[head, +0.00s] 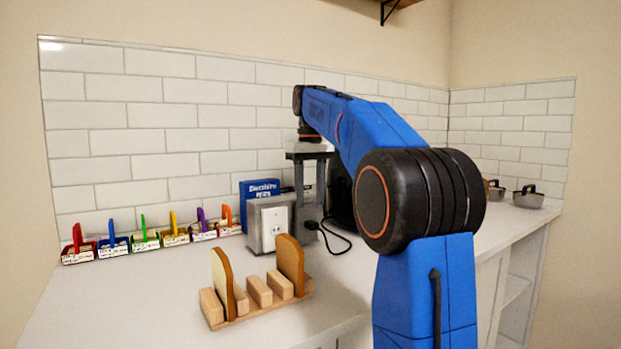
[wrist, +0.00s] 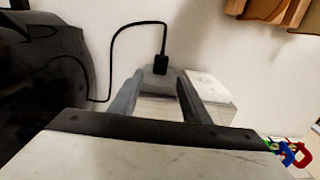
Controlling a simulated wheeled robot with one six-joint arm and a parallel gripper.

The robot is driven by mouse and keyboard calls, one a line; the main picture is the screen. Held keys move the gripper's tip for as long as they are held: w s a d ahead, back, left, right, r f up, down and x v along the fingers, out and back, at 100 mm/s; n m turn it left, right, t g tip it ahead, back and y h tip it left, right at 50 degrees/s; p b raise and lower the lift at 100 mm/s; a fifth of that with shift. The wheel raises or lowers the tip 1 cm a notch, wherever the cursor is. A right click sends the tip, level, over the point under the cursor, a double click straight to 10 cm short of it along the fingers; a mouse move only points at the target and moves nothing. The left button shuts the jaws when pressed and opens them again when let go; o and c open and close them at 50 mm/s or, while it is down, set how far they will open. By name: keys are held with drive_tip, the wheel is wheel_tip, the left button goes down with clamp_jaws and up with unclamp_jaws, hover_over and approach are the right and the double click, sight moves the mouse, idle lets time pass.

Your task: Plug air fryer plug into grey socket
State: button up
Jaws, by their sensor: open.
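The black air fryer plug (head: 312,225) is at the front face of the grey socket (wrist: 158,84), with its cord trailing off. In the wrist view the plug (wrist: 160,64) touches the grey socket's edge; how deep it sits cannot be told. My gripper (head: 309,203) points down over the grey socket. In the wrist view its open fingers (wrist: 160,78) straddle the socket just behind the plug and hold nothing visible. A paler socket box (head: 272,226) with a white outlet face stands beside it. The dark air fryer (head: 340,195) is mostly hidden behind my arm.
A wooden rack (head: 256,298) with bread slices stands in front of the sockets. A blue box (head: 258,189) is behind them. Several coloured holders (head: 146,239) line the tiled wall at left. Metal pots (head: 528,197) stand at far right. The front-left counter is clear.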

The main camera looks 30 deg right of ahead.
sight(310, 222)
wheel_tip(310, 222, up, 6)
drive_tip(key=shift+f, duration=0.1)
idle(0.7)
